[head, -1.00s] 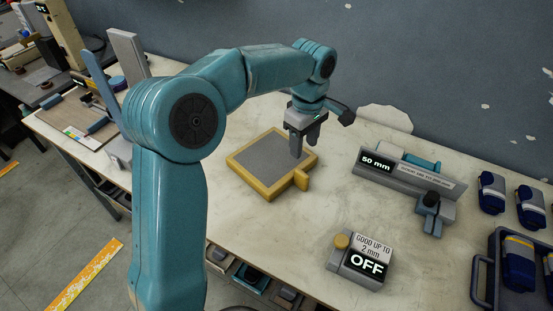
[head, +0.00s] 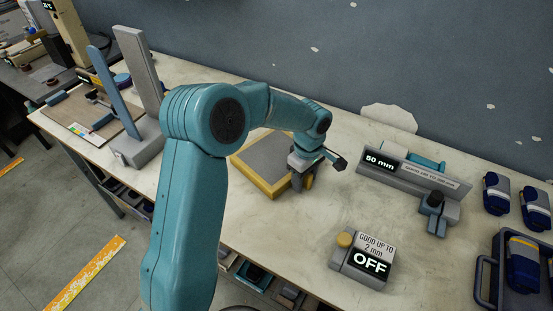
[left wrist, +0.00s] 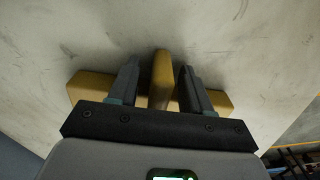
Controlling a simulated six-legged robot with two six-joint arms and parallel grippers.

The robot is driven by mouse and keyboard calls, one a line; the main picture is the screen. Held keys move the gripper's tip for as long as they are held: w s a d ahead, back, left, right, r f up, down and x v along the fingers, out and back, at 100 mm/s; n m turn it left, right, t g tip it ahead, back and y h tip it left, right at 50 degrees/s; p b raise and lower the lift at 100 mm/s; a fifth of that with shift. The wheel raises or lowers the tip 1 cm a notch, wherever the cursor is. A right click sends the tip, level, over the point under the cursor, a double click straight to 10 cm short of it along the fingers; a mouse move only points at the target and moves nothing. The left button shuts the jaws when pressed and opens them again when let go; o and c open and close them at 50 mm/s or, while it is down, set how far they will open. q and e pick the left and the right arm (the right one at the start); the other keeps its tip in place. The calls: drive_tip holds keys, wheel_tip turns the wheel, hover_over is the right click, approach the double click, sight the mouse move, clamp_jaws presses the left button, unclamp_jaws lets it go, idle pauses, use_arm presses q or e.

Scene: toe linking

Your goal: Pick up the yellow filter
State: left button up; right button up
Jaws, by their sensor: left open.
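The yellow filter (head: 261,184) is a flat square frame with a grey panel, lying on the table. A short yellow tab sticks out from its right side. My left gripper (head: 300,184) is lowered over this tab. In the left wrist view the filter's tab (left wrist: 161,80) stands between the two open fingers of my left gripper (left wrist: 160,85), with gaps on both sides. The gripper hides part of the filter's right edge in the head view. My right gripper is not in view.
A grey box reading OFF (head: 366,262) stands to the right front. A 50 mm gauge (head: 410,178) lies further back right. Blue pouches and a tray are at the far right. A grey stand (head: 138,150) is at the left. The table between filter and OFF box is clear.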

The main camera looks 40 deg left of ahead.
use_arm(q)
clamp_jaws()
drive_tip(key=shift+r, duration=0.1)
